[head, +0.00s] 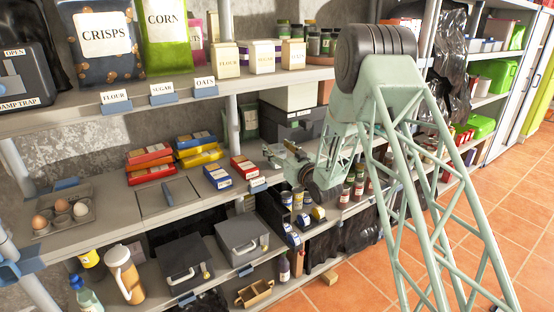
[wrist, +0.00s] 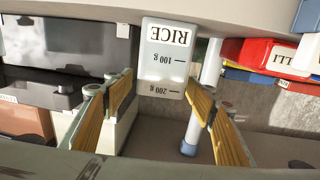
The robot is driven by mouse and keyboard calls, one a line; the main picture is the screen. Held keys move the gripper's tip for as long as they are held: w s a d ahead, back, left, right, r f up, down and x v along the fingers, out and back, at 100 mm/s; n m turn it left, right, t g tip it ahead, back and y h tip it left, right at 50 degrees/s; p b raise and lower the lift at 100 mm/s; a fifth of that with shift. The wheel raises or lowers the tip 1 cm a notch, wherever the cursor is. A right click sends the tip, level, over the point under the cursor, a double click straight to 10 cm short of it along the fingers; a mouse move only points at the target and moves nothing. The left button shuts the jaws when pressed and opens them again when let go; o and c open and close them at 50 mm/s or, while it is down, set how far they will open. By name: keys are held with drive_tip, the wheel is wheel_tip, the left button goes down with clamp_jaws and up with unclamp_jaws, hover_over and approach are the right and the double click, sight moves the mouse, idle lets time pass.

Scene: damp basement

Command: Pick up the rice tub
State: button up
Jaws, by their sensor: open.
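The rice tub (wrist: 164,60) is a pale, whitish tub marked RICE with gram lines, upside down in the wrist view at top centre. In the head view a pale tub (head: 249,119), which looks like the same one, stands at the back of the middle shelf beside a post. My gripper (head: 272,152) reaches in over that shelf, in front of the tub. In the wrist view my gripper (wrist: 161,92) is open, its yellow-padded fingers on either side of the tub's line, with nothing visibly held. Whether the fingertips reach past the tub's face is unclear.
A white post (wrist: 203,95) stands close to the tub. A dark box (wrist: 65,45) is on its other side in the wrist view. Red, yellow and blue packets (head: 200,150) lie on the middle shelf, and an upper shelf (head: 180,90) runs above.

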drive_tip(key=c, duration=1)
drive_tip(key=shift+o, duration=0.2)
drive_tip(key=shift+r, duration=0.2)
drive_tip(key=s+d+r+p, duration=0.1)
drive_tip(key=s+d+r, duration=0.1)
drive_tip(key=s, duration=0.5)
drive_tip(key=s+d+r+p, duration=0.1)
drive_tip(key=s+d+r, duration=0.1)
drive_tip(key=s, duration=0.6)
drive_tip(key=shift+d+r, duration=0.3)
drive_tip(key=shift+d, duration=0.4)
